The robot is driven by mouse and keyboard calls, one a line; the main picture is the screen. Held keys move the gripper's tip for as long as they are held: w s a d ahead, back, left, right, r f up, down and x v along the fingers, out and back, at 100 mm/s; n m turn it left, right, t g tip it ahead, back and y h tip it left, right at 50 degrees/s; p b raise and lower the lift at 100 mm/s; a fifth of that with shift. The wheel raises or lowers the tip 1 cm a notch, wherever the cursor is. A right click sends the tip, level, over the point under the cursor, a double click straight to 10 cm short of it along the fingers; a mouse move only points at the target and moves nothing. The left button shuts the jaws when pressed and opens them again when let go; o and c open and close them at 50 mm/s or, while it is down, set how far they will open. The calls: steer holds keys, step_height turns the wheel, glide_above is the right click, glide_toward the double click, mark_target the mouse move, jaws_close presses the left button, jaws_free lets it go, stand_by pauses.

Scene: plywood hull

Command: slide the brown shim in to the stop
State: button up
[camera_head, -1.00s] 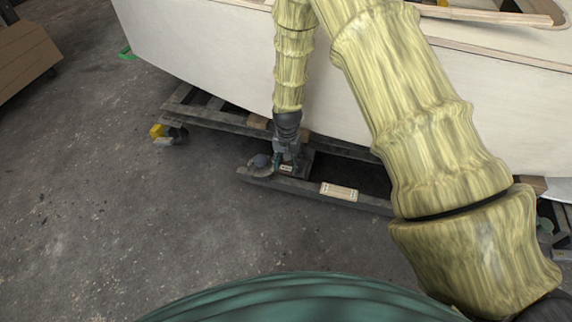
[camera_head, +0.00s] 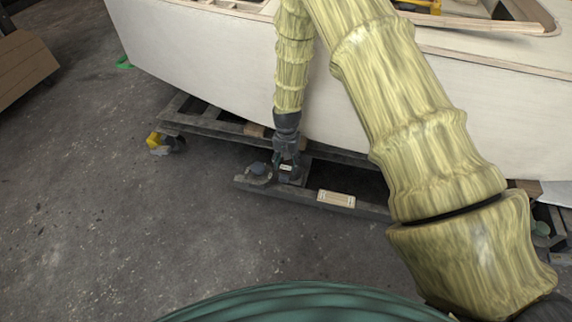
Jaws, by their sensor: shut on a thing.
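My gripper (camera_head: 287,166) points down at the low grey wheeled frame (camera_head: 224,128) under the white hull, near the left end of its front beam. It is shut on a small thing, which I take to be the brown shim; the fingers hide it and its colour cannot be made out. A small pale label shows at the fingers. The stop cannot be told apart at this size. I cannot tell how far in the shim sits.
A pale wooden plate (camera_head: 336,198) lies on the front beam right of my gripper. A brown block (camera_head: 254,131) sits under the hull (camera_head: 200,65). A yellow caster (camera_head: 153,140) stands at the left. The concrete floor in front is clear.

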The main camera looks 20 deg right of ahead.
steer(key=shift+w+d, duration=0.65)
steer(key=shift+w, duration=0.3)
steer(key=shift+w+d, duration=0.65)
steer(key=shift+w, duration=0.3)
steer(key=shift+w+d+r, duration=0.1)
